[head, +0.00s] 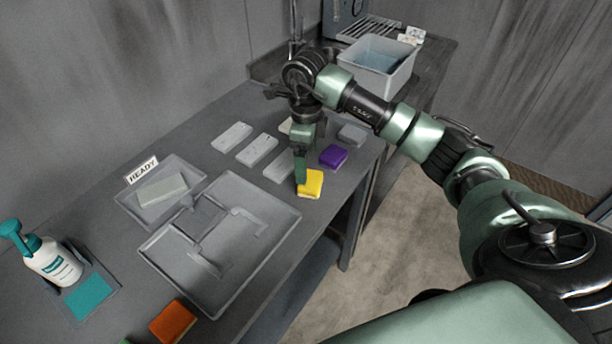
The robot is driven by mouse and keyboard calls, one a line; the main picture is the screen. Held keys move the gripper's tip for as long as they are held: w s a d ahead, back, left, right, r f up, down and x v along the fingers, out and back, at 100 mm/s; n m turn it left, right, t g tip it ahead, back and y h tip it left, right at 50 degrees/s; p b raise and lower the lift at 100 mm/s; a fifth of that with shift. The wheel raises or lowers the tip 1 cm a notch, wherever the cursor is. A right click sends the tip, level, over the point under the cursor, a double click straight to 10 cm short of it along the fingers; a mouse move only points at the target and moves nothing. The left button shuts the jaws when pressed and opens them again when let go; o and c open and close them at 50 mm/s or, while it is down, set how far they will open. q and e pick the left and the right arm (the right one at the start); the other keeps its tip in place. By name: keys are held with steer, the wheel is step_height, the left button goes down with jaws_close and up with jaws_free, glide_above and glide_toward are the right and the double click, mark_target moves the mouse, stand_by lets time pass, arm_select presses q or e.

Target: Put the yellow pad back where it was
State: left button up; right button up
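The yellow pad (312,185) is on the grey table near its right edge, below the purple pad. My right gripper (301,172) points down at it, with a green finger over the pad's upper left side. The far finger is hidden, so I cannot tell whether the gripper is open or shut on the pad.
Grey blocks (257,149), a purple pad (333,156) and a partly hidden cream pad (285,127) surround the gripper. An empty-looking fixture tray (250,290), READY tray (122,196), orange pad (173,321), pump bottle (52,262) and water tub (376,78) stand around.

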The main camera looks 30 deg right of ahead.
step_height(320, 180, up, 5)
steer(key=shift+b, duration=0.5)
steer(key=shift+f, duration=0.1)
